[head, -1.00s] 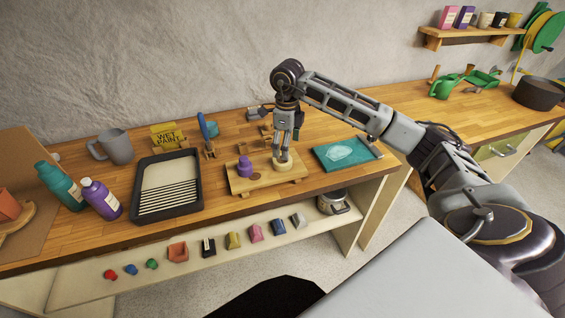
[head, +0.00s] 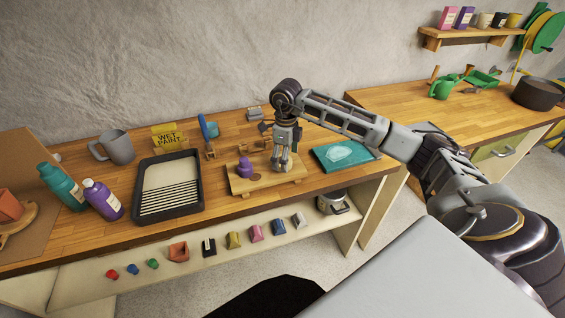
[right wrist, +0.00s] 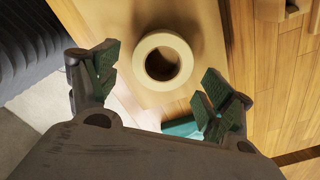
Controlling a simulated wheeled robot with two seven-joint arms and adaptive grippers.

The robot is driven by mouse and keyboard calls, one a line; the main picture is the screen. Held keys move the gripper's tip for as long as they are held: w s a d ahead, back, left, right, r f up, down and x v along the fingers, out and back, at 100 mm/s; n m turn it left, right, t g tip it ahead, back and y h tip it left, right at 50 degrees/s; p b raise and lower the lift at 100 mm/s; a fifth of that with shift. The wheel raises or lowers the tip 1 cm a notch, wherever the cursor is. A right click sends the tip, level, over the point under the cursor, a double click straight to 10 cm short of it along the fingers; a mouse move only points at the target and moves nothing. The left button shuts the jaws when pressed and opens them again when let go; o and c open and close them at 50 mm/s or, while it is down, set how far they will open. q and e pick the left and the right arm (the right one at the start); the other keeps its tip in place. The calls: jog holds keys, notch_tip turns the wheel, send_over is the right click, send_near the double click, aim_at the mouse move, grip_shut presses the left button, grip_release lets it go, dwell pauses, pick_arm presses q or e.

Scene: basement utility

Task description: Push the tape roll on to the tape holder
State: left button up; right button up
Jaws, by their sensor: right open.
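The cream tape roll (right wrist: 162,60) lies flat on a light wooden board in the right wrist view, ring upward. I cannot tell whether a peg stands inside its dark centre. My right gripper (right wrist: 154,87) is open and empty, with the roll just beyond its two spread fingers. In the head view this gripper (head: 283,167) points down over the right part of the low wooden board (head: 240,186), which seems to be the tape holder. The fingers hide most of the roll there. A purple piece (head: 245,166) stands on the board's left part. My left gripper is out of view.
A black paint tray (head: 168,209) lies left of the board, and a teal tray (head: 345,154) lies to its right. Small wooden pieces and a blue-handled brush (head: 203,126) stand behind. Bottles stand far left. Several coloured blocks sit on the lower shelf.

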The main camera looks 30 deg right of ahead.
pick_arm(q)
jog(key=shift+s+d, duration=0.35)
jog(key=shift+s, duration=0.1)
pick_arm(e)
jog(key=shift+f, duration=0.6)
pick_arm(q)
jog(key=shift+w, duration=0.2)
pick_arm(e)
jog(key=shift+c, duration=0.3)
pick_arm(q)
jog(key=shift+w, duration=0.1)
pick_arm(e)
jog(key=c, duration=1.1)
jog(key=shift+o, duration=0.2)
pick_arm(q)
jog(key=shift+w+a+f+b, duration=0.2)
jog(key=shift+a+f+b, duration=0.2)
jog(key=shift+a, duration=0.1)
pick_arm(e)
notch_tip(320, 180, up, 10)
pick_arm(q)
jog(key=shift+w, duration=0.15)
pick_arm(e)
jog(key=shift+w+d, duration=0.1)
jog(key=shift+w, duration=0.05)
